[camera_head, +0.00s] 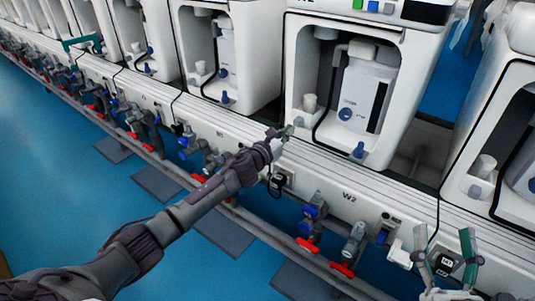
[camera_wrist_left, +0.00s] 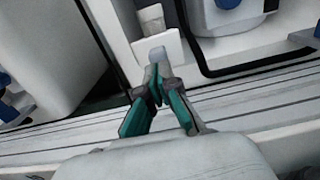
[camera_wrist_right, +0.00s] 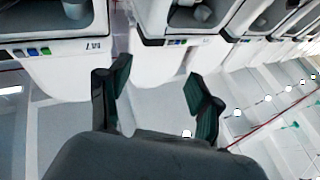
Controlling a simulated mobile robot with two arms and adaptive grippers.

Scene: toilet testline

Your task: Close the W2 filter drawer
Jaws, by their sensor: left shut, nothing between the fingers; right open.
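The W2 toilet unit (camera_head: 420,50) is a white housing with an open front bay and a label reading W2 on top. Inside stands a white bottle with a blue knob (camera_head: 345,114). At the bay's lower left is a small white drawer-like block (camera_head: 306,120) with a white cup above; it also shows in the left wrist view (camera_wrist_left: 168,45). My left gripper (camera_head: 284,134) is shut and empty at this block's front; its fingertips (camera_wrist_left: 157,92) overlap the block's lower edge, contact unclear. How far the drawer stands out is unclear. My right gripper (camera_head: 450,258) is open and empty at lower right.
Similar white units stand in a row on both sides, one (camera_head: 515,135) at the right. Below runs a white ledge (camera_head: 350,178) with pipes and red-handled valves (camera_head: 308,245).

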